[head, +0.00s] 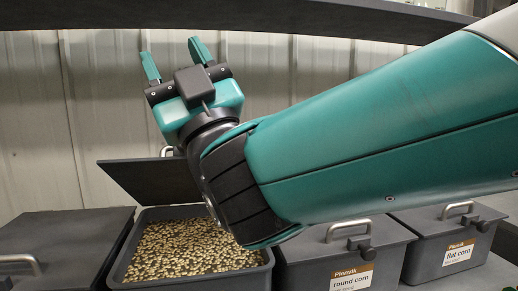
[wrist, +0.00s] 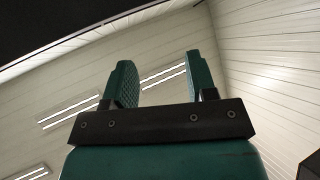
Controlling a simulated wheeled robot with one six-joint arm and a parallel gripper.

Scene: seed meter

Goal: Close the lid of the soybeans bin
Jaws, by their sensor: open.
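An open grey bin (head: 118,272) full of pale tan beans (head: 185,247) stands left of centre in the head view. Its label is not in view. Its dark lid (head: 145,180) is raised and tilted back behind the bin, with a metal handle (head: 166,151) at its top edge. My arm hides the lid's right part. My gripper (head: 175,60) is open and empty, above and behind the bin, fingers pointing up, apart from the lid. In the wrist view the two green fingers (wrist: 158,85) stand apart with nothing between them.
A closed bin labelled round corn (head: 345,255) and one labelled flat corn (head: 450,245) stand to the right. Another closed bin (head: 60,245) stands to the left. A dark beam (head: 200,14) crosses above my gripper, before a pale panelled wall (head: 90,100).

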